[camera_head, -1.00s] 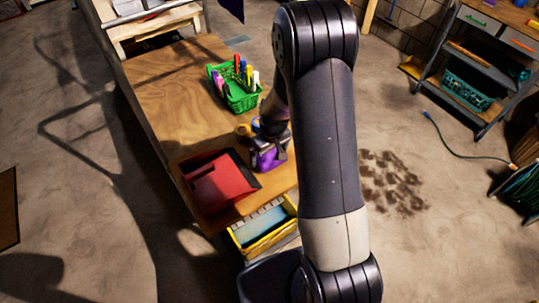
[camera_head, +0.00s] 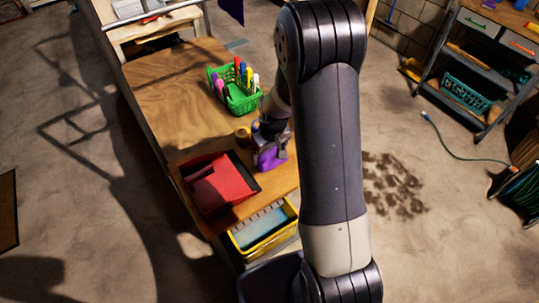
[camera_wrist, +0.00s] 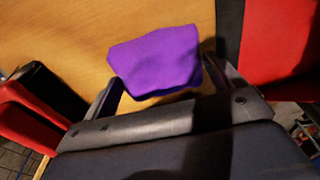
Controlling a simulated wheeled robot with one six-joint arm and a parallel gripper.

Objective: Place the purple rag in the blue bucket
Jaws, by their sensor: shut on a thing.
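The purple rag (camera_head: 268,160) is at the front right part of the wooden table, below my gripper (camera_head: 272,146). In the wrist view the rag (camera_wrist: 155,60) is a crumpled purple lump between the two dark fingers of my gripper (camera_wrist: 162,88), which is shut on it. I cannot tell whether the rag still touches the tabletop. No plainly blue bucket stands out. A yellow-rimmed bin (camera_head: 236,240) with a blue inside is at the table's near end.
A red tray (camera_head: 212,180) with a black edge lies left of the rag. A green basket (camera_head: 241,103) of markers and a small yellowish jar (camera_head: 242,134) are behind it. A shelf with a teal basket (camera_head: 466,94) stands far right. Open floor lies right of the table.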

